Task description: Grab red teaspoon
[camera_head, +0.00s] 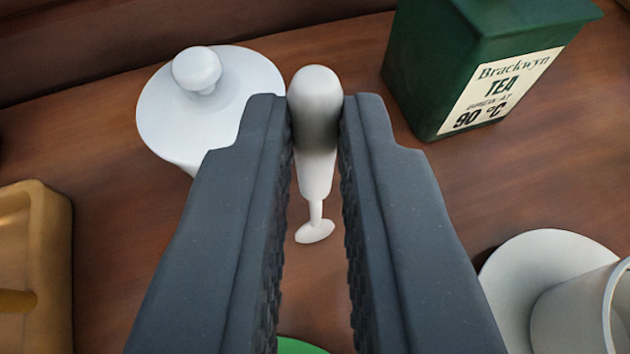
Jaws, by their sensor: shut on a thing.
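My gripper (316,112) is shut on a white spoon-like thing (316,172). Its thick rounded end is between the fingertips. A thin neck and a small flat oval end show below, between the two dark fingers. I cannot tell whether the oval end touches the wooden surface. No red teaspoon shows in this view. The fingers hide part of the middle of the scene.
A white lidded pot (160,115) with a round knob stands just left of the fingertips. A dark green tea tin (425,85) stands at the upper right. A white saucer (515,275) with a white cup (570,315) is at the lower right. A tan tray (60,250) is at the left. A green edge (300,346) shows at the bottom.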

